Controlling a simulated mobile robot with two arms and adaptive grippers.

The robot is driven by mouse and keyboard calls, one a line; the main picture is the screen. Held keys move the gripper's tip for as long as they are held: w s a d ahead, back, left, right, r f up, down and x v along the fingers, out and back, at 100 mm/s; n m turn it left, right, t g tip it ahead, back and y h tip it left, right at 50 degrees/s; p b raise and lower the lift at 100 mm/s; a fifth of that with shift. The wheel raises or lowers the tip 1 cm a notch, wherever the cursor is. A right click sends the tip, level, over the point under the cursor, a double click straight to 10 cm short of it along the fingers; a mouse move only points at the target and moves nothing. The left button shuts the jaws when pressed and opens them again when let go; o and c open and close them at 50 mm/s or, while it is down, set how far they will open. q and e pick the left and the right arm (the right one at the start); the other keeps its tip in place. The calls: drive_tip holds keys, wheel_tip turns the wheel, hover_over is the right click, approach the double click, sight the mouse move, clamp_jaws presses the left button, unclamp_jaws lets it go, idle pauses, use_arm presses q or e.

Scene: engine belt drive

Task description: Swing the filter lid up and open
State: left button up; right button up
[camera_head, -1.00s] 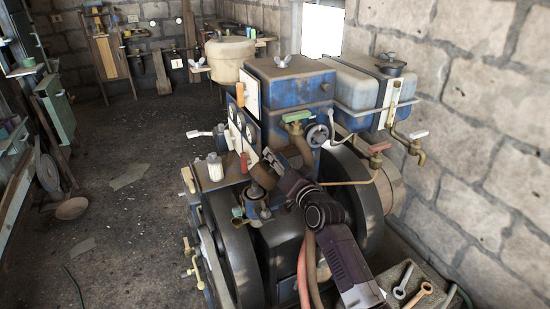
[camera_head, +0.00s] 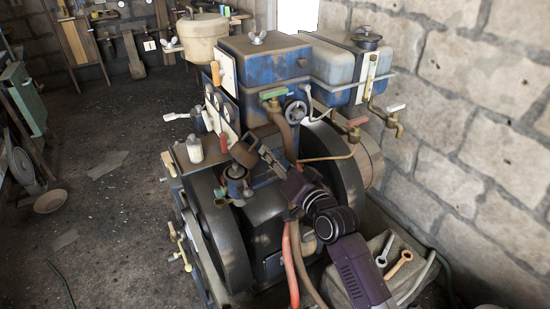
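A brown round cap (camera_head: 243,155), which looks like the filter lid, is tilted over a small blue cup (camera_head: 235,187) on the engine's front. My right gripper (camera_head: 262,155) reaches in from the lower right, with its fingertips at the cap's right edge. I cannot tell whether the fingers grip the cap or only touch it, as they are small and dark. The cap's hinge is hidden. My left gripper is out of view.
Gauges (camera_head: 222,115) and a white bottle (camera_head: 194,149) stand left of the cap. A blue box with a wing nut (camera_head: 258,38) rises behind it. Green (camera_head: 272,93) and red (camera_head: 356,123) tap handles and a flywheel (camera_head: 238,245) lie close by. Open floor is at left.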

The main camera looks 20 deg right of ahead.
drive_tip(key=shift+s+d, duration=0.1)
drive_tip(key=shift+s, duration=0.4)
